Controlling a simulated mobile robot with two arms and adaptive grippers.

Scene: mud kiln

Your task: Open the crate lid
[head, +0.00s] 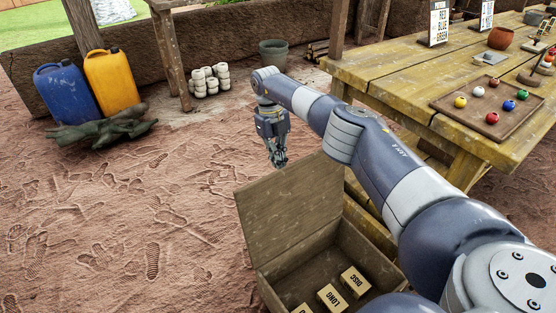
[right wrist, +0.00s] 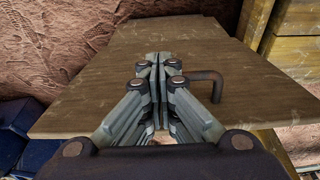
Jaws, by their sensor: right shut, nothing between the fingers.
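The wooden crate (head: 362,243) stands on the ground at the bottom middle of the head view. Its lid (head: 290,208) is raised, leaving the crate's inside exposed. My right gripper (head: 278,163) is just past the lid's upper edge, its fingers pointing down. In the right wrist view the lid's board (right wrist: 100,93) fills the middle, with a dark bent handle (right wrist: 215,80) to the right of my right gripper's fingers (right wrist: 157,62). The fingers are together with nothing between them, and the handle is outside them. My left gripper is not in view.
Several labelled blocks (head: 331,297) lie in the crate. A wooden table (head: 400,80) with a tray of coloured balls (head: 478,107) stands at right. Blue (head: 66,92) and yellow (head: 111,80) jugs stand back left. The ground at left is clear.

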